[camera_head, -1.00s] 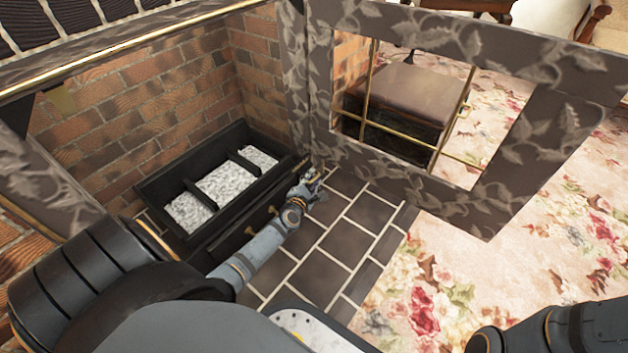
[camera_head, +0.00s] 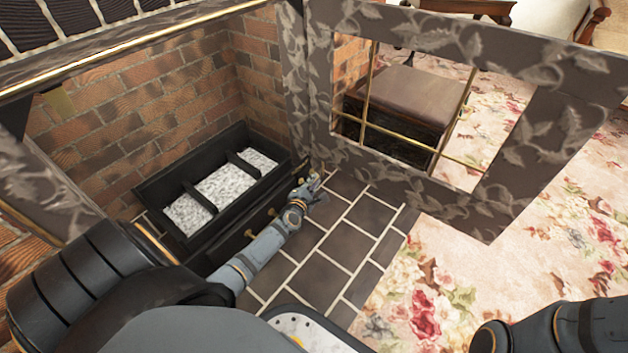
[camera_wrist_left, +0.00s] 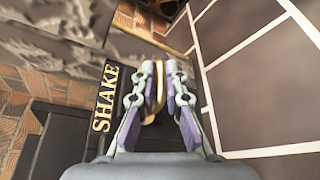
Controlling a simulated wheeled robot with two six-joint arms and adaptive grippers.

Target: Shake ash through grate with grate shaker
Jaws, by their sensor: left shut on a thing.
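The black grate (camera_head: 150,190) stands in the brick fireplace, with pale grey ash (camera_head: 225,186) in its three compartments. The grate shaker is a brass handle (camera_wrist_left: 149,109) beside the gold SHAKE lettering (camera_wrist_left: 104,98) on the grate's dark front. My left gripper (camera_head: 314,184) is at the grate's right front end, low over the tiles. In the left wrist view its two fingers (camera_wrist_left: 163,88) are shut on the brass handle, which passes between them and is partly hidden by them. My right gripper is out of view; only part of that arm shows at bottom right.
Brass knobs (camera_head: 249,233) stick out from the grate front beside my left forearm. A patterned fireplace frame with an open middle (camera_head: 398,176) stands close behind my left gripper. Dark hearth tiles (camera_head: 345,241) and floral carpet (camera_head: 560,250) are clear. A brown-topped stool (camera_head: 412,95) is beyond.

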